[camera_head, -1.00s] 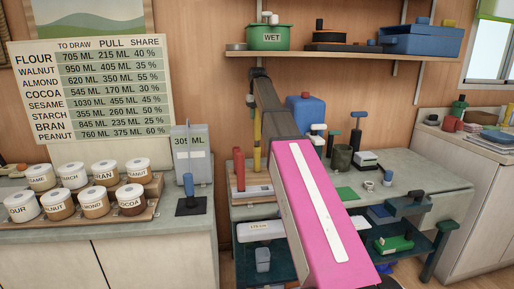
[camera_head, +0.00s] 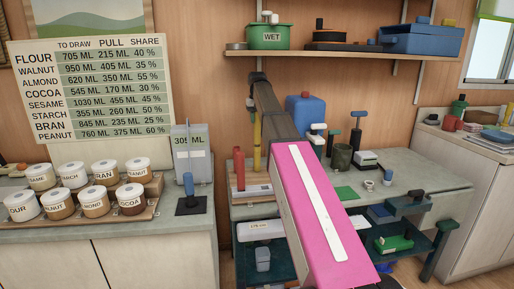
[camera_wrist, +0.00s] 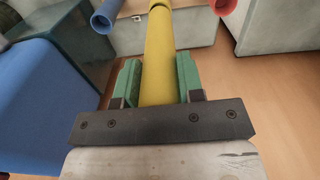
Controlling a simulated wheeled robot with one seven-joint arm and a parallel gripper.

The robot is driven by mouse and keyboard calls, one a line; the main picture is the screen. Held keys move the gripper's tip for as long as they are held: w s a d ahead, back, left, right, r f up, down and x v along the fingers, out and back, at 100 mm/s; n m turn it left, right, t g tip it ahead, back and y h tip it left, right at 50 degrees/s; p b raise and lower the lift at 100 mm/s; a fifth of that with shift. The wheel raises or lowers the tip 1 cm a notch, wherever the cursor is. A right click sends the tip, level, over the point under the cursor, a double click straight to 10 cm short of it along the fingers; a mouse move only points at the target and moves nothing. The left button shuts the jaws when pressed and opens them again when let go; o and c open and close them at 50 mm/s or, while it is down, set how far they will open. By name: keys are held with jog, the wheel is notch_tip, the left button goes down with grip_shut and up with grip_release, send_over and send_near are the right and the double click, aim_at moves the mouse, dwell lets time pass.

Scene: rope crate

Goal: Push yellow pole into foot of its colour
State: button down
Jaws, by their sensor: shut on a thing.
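The yellow pole (camera_head: 257,130) stands about upright in the head view, below my gripper (camera_head: 258,77). In the wrist view the green pads of my gripper (camera_wrist: 158,75) are shut on the yellow pole (camera_wrist: 158,50). Its far end meets a yellow foot (camera_wrist: 159,4) with a dark ring at the join, at the picture's top edge; I cannot tell how deep it sits. A red tube foot (camera_head: 239,168) stands on a wooden base (camera_head: 250,192); it also shows in the wrist view (camera_wrist: 223,5). A blue tube foot (camera_wrist: 104,17) with an open end is left of the pole.
A blue container (camera_head: 306,112) stands behind my pink arm on the grey bench (camera_head: 415,172). A shelf (camera_head: 330,53) with a green pot hangs above.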

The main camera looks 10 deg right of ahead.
jog(key=shift+f, duration=0.55)
dwell(0.7)
jog(key=c, duration=0.7)
grip_release()
jog(key=shift+o, duration=0.2)
